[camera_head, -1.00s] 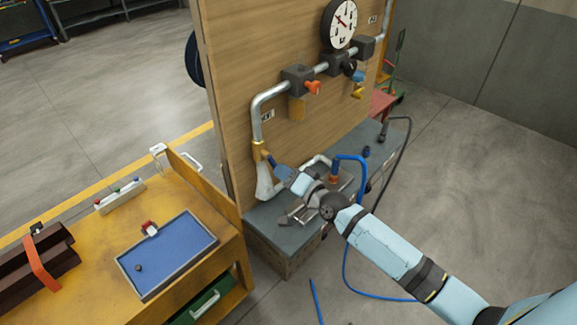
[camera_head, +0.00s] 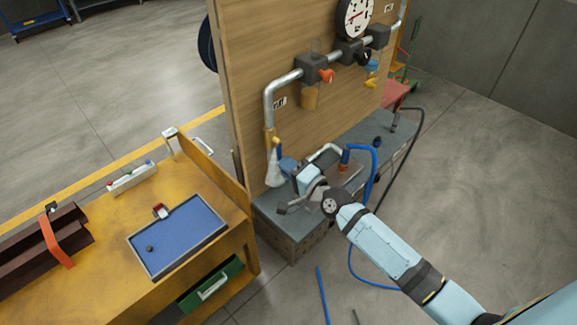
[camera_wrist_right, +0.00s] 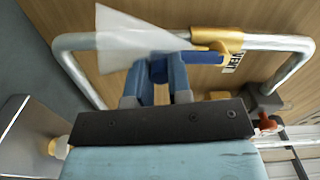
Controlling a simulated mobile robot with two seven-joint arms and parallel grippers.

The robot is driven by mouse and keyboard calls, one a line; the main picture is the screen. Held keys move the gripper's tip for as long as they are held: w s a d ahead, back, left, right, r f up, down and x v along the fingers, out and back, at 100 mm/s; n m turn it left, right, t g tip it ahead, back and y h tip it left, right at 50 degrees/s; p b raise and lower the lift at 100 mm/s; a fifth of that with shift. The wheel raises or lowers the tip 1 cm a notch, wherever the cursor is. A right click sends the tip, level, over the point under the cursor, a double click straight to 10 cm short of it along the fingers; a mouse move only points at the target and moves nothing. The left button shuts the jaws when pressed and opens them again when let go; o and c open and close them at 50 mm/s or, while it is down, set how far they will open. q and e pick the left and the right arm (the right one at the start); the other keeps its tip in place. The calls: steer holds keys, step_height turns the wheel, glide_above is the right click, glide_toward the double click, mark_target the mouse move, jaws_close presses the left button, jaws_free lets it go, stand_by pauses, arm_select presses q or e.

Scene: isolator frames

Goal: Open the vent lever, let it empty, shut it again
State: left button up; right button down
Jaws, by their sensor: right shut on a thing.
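The vent lever (camera_wrist_right: 203,58) is a blue handle on the brass vent valve (camera_wrist_right: 218,40) at the pipe's end. In the right wrist view it lies roughly in line with the pipe. A pale, see-through cone (camera_wrist_right: 125,42) spreads from the outlet; in the head view the cone (camera_head: 274,170) points down below the brass end (camera_head: 270,141). My right gripper (camera_wrist_right: 165,68) is shut on the lever, with its fingertips partly hiding it. In the head view the right gripper (camera_head: 290,165) is just right of the cone. My left gripper is out of view.
A round gauge (camera_head: 355,16) is cut off at the top; its reading is too small to tell. Red (camera_head: 326,76) and yellow (camera_head: 371,83) handles sit higher on the pipework. A grey bench (camera_head: 270,209) is below; a yellow table with a blue tray (camera_head: 178,238) stands left.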

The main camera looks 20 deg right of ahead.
steer(key=c, duration=1.1)
jaws_free()
steer(key=shift+a, duration=0.1)
steer(key=shift+o, duration=0.2)
steer(key=b+v, duration=0.2)
steer(key=v, duration=1.2)
